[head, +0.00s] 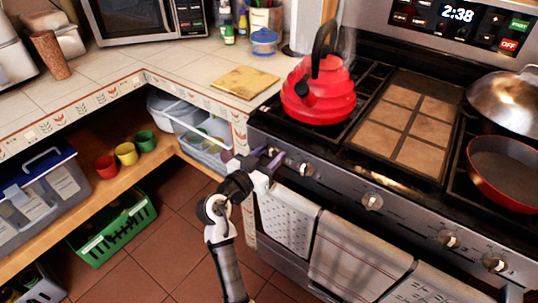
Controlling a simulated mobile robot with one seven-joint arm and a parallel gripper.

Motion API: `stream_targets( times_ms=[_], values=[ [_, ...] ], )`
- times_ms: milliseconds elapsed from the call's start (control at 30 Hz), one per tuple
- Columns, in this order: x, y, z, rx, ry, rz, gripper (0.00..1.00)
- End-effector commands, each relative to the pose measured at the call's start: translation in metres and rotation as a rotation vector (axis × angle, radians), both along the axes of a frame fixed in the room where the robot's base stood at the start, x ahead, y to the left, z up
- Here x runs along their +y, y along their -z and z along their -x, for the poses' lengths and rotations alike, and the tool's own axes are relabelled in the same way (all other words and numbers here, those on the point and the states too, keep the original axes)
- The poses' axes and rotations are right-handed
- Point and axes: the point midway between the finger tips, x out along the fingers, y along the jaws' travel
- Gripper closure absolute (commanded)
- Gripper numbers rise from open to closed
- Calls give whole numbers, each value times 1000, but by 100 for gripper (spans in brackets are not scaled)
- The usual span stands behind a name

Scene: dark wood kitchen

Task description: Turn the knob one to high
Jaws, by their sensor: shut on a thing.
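The stove's front panel (410,226) carries a row of silver knobs. My gripper (268,161) is at the left end of this row, shut on the leftmost knob (273,152). The fingers and wrist hide much of that knob, so its exact turn angle cannot be read. A second knob (305,169) is just to the right of the gripper and apart from it. Another knob (372,201) sits near the middle of the panel. A red kettle (318,92) stands on the left burner, above and behind the gripper.
Towels (345,255) hang on the oven handle below the knobs. A red pan (503,172) and a lidded pan (505,100) are on the right burners. The counter (185,75) and an open shelf (90,195) with bins and cups are at left.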

Motion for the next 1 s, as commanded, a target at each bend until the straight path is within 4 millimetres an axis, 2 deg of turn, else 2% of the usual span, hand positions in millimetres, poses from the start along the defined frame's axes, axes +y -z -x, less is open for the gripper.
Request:
stream_targets(
  times_ms=[267, 1000],
  values=[
    [0, 0, 0, 56, 1, 78, 80],
    [4, 1, -4, 387, 1, 532, 80]
  ],
)
